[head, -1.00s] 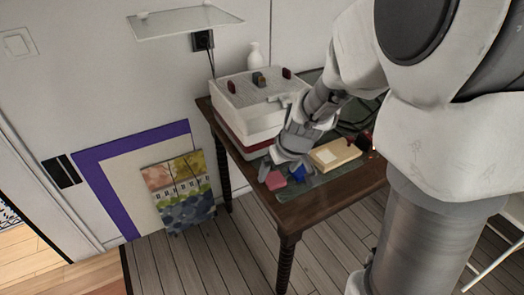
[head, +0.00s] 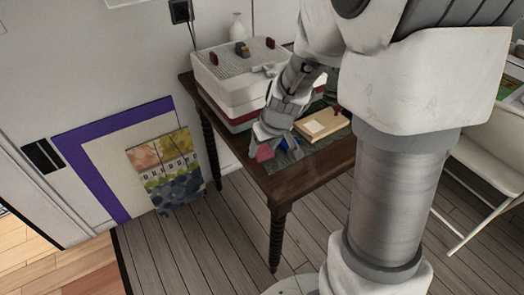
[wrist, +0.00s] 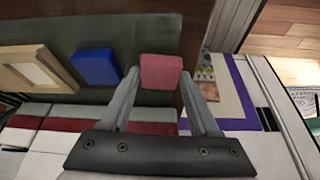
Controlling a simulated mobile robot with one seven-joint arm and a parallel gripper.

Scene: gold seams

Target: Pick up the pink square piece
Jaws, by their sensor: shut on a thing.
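The pink square piece (head: 265,153) is at the near left corner of the table (head: 310,174). In the wrist view the pink piece (wrist: 161,72) sits between my two fingertips, with a finger against each side. My gripper (wrist: 160,80) is shut on it. In the head view my gripper (head: 266,146) points down at the piece and partly hides it. I cannot tell whether the piece still touches the table.
A blue piece (head: 289,144) lies right beside the gripper on a dark green mat (wrist: 110,28). A pale wooden box (head: 323,121) lies behind it. A white case (head: 243,84) with small blocks on top stands at the back. Framed pictures (head: 165,170) lean on the wall.

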